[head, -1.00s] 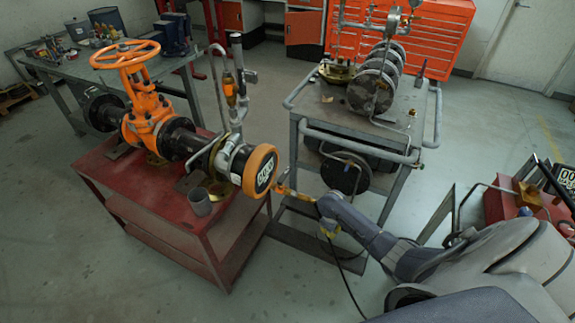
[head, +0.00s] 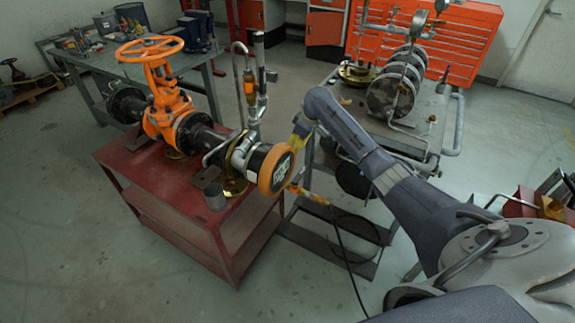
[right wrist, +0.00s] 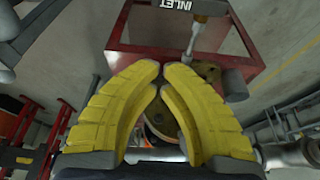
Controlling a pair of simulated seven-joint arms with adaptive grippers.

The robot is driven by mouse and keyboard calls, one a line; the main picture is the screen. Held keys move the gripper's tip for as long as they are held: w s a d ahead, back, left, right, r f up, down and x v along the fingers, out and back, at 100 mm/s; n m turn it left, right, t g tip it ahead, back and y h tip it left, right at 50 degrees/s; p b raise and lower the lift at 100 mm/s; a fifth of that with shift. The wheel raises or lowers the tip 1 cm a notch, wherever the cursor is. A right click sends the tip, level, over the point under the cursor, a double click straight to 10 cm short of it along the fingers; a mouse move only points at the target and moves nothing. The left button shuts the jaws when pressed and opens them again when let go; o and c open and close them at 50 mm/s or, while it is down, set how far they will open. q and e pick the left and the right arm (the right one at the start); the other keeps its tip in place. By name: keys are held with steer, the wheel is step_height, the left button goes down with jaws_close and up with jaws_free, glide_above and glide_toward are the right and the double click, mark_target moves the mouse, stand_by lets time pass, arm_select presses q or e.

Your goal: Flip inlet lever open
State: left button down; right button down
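The orange gate valve (head: 172,118) sits on a black pipe run on the red table, under its orange handwheel (head: 150,47). A pipe riser with an orange fitting (head: 249,88) stands near the orange-ringed pipe end (head: 276,169). In the right wrist view an INLET label (right wrist: 190,5) shows at the top edge, with a grey rod-like part (right wrist: 194,38) below it. I cannot tell whether this is the inlet lever. My left gripper is not in view.
The red table (head: 190,220) carries a grey cup (head: 214,197). A grey cart (head: 420,143) with pipework stands behind my right arm. A yellow-orange hose fitting (head: 306,194) and dark hose hang from the pipe end. Floor is open at left front.

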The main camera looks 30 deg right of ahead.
mark_target(300, 175)
steer(key=shift+a, duration=0.15)
steer(key=shift+f, duration=0.1)
step_height(300, 175, down, 9)
steer(key=shift+s+d+f, duration=0.15)
steer(key=shift+s+d, duration=0.05)
steer(key=shift+s, duration=0.1)
stand_by(1.0)
steer(key=shift+w+a, duration=0.1)
